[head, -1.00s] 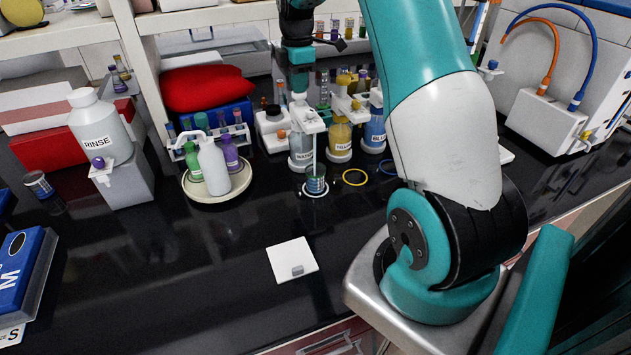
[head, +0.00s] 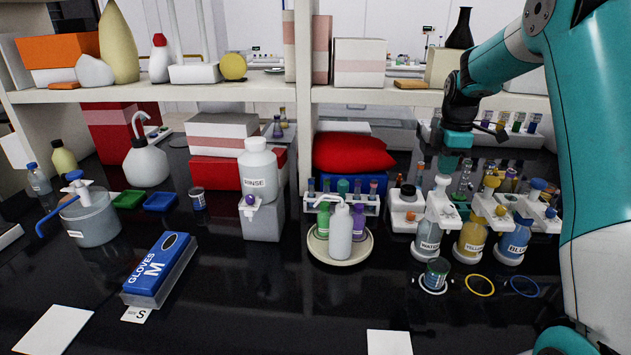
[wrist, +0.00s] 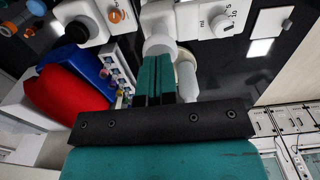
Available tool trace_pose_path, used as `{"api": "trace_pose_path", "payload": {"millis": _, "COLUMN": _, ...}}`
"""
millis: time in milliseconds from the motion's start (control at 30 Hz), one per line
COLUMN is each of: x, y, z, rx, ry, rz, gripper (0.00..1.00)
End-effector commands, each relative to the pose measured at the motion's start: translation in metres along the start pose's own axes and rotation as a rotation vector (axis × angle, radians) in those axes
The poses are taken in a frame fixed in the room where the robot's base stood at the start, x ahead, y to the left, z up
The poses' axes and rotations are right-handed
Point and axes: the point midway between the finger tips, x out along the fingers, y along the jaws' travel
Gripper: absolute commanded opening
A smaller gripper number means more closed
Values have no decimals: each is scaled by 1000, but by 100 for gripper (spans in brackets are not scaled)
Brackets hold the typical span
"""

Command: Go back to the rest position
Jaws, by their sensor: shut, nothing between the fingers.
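My gripper (wrist: 157,62) is shut and empty, with its teal fingers pressed together in the wrist view. In the head view my gripper (head: 457,142) hangs pointing down at the right, below shelf level and above the back of the WATER dispenser (head: 430,232). Its fingertips are hard to make out there. The YELLOW dispenser (head: 472,238) and BLUE dispenser (head: 512,240) stand to its right. A small beaker (head: 436,272) stands on a white ring in front of the WATER dispenser.
A shelf (head: 240,88) with boxes and bottles runs along the back. A wash bottle (head: 340,232) stands in a round tray (head: 366,243). A red bag (head: 352,153), a RINSE bottle (head: 258,170) and a blue gloves box (head: 160,268) stand further left. The black bench front is mostly clear.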

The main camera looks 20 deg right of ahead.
Motion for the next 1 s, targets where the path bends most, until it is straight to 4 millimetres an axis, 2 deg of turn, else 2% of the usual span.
{"api": "trace_pose_path", "payload": {"millis": 67, "x": 0, "y": 0, "z": -1, "rx": 0, "ry": 0, "rz": 1, "gripper": 0}}
{"api": "trace_pose_path", "payload": {"millis": 167, "x": -4, "y": -7, "z": -14, "rx": 8, "ry": 7, "rz": 5, "gripper": 0}}
{"api": "trace_pose_path", "payload": {"millis": 267, "x": -15, "y": -27, "z": -48, "rx": 35, "ry": 29, "rz": 17, "gripper": 0}}
{"api": "trace_pose_path", "payload": {"millis": 333, "x": -26, "y": -55, "z": -85, "rx": 71, "ry": 57, "rz": 24, "gripper": 0}}
{"api": "trace_pose_path", "payload": {"millis": 367, "x": -30, "y": -71, "z": -102, "rx": 88, "ry": 73, "rz": 25, "gripper": 0}}
{"api": "trace_pose_path", "payload": {"millis": 400, "x": -36, "y": -94, "z": -124, "rx": 115, "ry": 96, "rz": 22, "gripper": 0}}
{"api": "trace_pose_path", "payload": {"millis": 467, "x": -42, "y": -133, "z": -154, "rx": 161, "ry": 130, "rz": 13, "gripper": 0}}
{"api": "trace_pose_path", "payload": {"millis": 500, "x": -45, "y": -160, "z": -170, "rx": 191, "ry": 154, "rz": 3, "gripper": 0}}
{"api": "trace_pose_path", "payload": {"millis": 567, "x": -48, "y": -204, "z": -192, "rx": 237, "ry": 188, "rz": -20, "gripper": 0}}
{"api": "trace_pose_path", "payload": {"millis": 600, "x": -49, "y": -234, "z": -202, "rx": 269, "ry": 209, "rz": -39, "gripper": 0}}
{"api": "trace_pose_path", "payload": {"millis": 700, "x": -47, "y": -304, "z": -218, "rx": 345, "ry": 250, "rz": -99, "gripper": 0}}
{"api": "trace_pose_path", "payload": {"millis": 800, "x": -42, "y": -361, "z": -221, "rx": 410, "ry": 273, "rz": -158, "gripper": 0}}
{"api": "trace_pose_path", "payload": {"millis": 900, "x": -38, "y": -398, "z": -218, "rx": 458, "ry": 281, "rz": -204, "gripper": 0}}
{"api": "trace_pose_path", "payload": {"millis": 1000, "x": -35, "y": -416, "z": -216, "rx": 485, "ry": 283, "rz": -230, "gripper": 0}}
